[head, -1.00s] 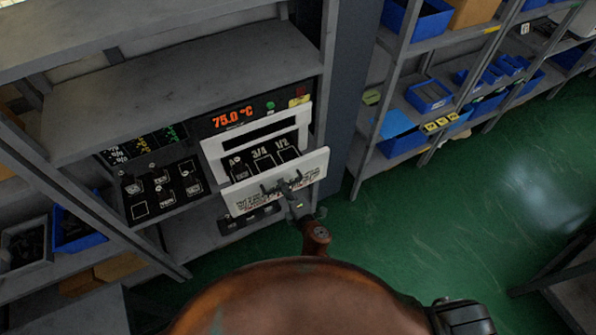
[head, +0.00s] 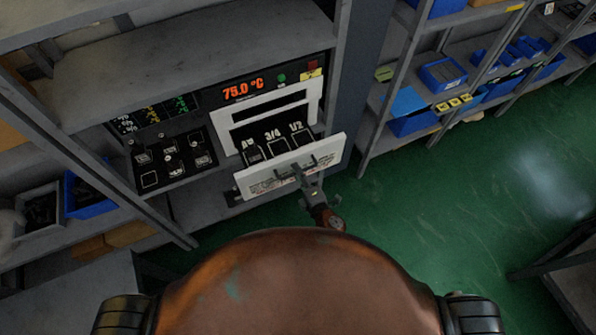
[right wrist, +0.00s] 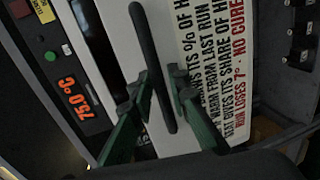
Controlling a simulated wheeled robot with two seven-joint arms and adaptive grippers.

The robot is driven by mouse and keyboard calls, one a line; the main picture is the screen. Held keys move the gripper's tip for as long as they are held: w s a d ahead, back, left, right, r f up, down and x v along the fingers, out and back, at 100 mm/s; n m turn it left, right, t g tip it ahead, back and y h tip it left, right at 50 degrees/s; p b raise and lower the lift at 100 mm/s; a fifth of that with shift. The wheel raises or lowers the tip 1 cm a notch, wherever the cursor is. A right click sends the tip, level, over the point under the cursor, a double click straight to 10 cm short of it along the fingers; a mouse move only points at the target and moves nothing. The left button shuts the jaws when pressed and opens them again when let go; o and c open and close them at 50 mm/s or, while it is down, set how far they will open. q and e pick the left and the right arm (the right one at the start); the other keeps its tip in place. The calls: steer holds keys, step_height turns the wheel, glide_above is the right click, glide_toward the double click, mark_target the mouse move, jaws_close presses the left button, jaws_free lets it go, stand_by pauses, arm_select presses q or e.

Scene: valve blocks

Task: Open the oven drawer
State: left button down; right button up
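The oven (head: 270,105) stands on a shelf at centre left, with a lit 75.0 °C display. Its white-fronted drawer (head: 270,180) is pulled well out, showing dark compartments marked 3/4 and 1/2. My right gripper (head: 311,182) is at the drawer front. The drawer front (right wrist: 190,70) shows printed text there. My left gripper is not in view.
A black panel with switches (head: 170,160) is left of the oven. A grey shelf post (head: 360,80) stands right of the drawer. Shelves with blue bins (head: 412,122) are farther right. The green floor (head: 440,220) in front is clear.

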steer(key=shift+o, duration=1.1)
steer(key=v, duration=1.2)
